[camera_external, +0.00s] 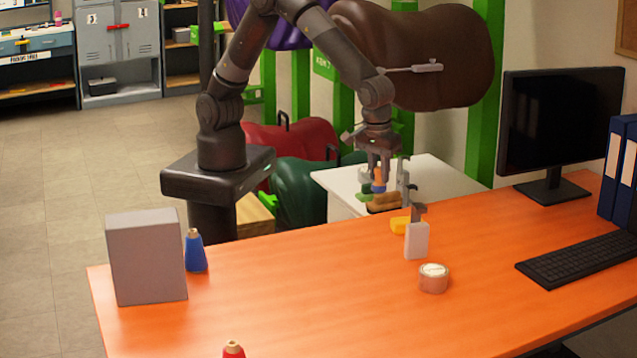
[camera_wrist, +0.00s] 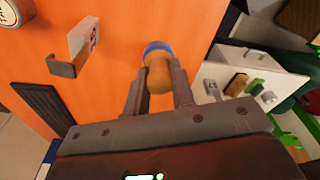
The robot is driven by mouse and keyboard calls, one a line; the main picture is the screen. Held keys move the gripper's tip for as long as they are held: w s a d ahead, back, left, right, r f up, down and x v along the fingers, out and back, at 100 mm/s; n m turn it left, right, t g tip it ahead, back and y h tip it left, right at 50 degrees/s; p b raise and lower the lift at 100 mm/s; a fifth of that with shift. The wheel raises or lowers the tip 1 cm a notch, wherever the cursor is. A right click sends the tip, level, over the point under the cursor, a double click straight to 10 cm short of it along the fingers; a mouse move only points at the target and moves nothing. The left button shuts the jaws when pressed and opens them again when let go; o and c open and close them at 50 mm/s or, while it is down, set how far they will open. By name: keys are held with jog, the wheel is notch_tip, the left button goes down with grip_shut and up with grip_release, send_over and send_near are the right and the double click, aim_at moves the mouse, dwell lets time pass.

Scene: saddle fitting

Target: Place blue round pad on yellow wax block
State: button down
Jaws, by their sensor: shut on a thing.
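The blue round pad (camera_external: 379,188) is at the lower end of a tan knob-like handle, held by my gripper (camera_external: 378,176) above the area where the orange desk meets the white side cabinet. In the wrist view, my gripper (camera_wrist: 159,85) is shut on the tan handle, with the blue pad (camera_wrist: 157,46) as a rim at its far end. The yellow wax block (camera_external: 400,226) lies on the desk near its back edge, below and slightly right of the pad in the external view. The pad is apart from it. I cannot make out the block in the wrist view.
A white box with a grey clip (camera_external: 416,241) stands just in front of the yellow block. A round tin (camera_external: 433,279) is nearer. The white cabinet (camera_external: 446,172) carries brushes (camera_external: 385,205). A monitor (camera_external: 560,125) and keyboard (camera_external: 585,258) are right. The desk's middle is clear.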

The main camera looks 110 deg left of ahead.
jog(key=w+a+f, duration=0.4)
jog(key=a, duration=0.1)
jog(key=w+a+f, duration=0.2)
jog(key=shift+w+a, duration=0.2)
jog(key=shift+a, duration=0.1)
jog(key=shift+f, duration=2)
jog(key=shift+f, duration=0.1)
jog(key=c, duration=1.2)
grip_release()
jog(key=shift+c, duration=0.2)
